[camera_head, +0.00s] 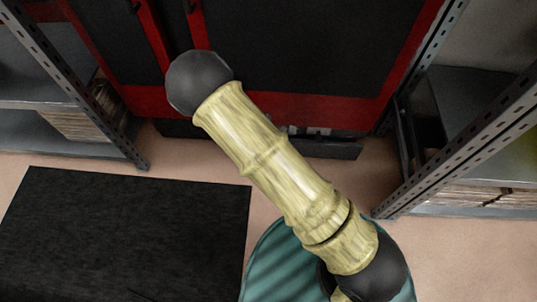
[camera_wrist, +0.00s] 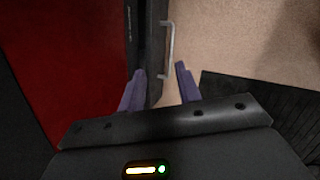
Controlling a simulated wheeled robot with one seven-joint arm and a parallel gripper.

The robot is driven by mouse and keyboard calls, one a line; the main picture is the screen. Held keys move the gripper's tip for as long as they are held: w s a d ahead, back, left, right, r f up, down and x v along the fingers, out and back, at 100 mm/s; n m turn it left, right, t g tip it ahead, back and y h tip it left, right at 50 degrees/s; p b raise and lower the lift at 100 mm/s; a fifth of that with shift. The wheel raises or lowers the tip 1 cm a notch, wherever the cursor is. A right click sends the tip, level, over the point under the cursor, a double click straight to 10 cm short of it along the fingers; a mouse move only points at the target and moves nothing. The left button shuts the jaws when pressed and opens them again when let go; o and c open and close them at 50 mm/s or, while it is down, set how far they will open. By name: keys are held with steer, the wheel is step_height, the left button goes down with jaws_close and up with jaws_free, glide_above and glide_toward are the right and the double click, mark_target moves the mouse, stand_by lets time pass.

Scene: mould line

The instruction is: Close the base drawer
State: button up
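The base drawer (camera_head: 335,149) is a low dark drawer at the foot of the red and black cabinet (camera_head: 300,50). It stands out a little from the cabinet, and light items show behind its front edge. My arm hides part of it in the head view. In the wrist view the dark drawer front (camera_wrist: 152,45) runs up the middle, with a pale bar handle (camera_wrist: 168,48) on its right side. My gripper (camera_wrist: 160,68) has its two purple fingers apart and empty, close to the lower end of the handle. The head view does not show my gripper.
Metal shelf racks stand left (camera_head: 75,75) and right (camera_head: 460,110) of the cabinet. A black mat (camera_head: 125,235) lies on the tan floor at the left. Bare floor (camera_head: 190,160) shows in front of the cabinet.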

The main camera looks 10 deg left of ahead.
steer(key=s+d+r+m+p, duration=0.1)
steer(key=s+d+r+m, duration=0.3)
steer(key=r, duration=0.6)
steer(key=s+d+r+m+g+y+p, duration=0.1)
steer(key=s+d+r+m, duration=0.3)
steer(key=d+r+m, duration=0.5)
steer(key=s+d+r+m+g+y+p, duration=0.1)
steer(key=s+d+r+m+p, duration=0.2)
steer(key=s+d+r+m, duration=0.2)
step_height(320, 180, up, 6)
steer(key=d+m, duration=0.1)
steer(key=m, duration=0.2)
steer(key=shift+d, duration=0.25)
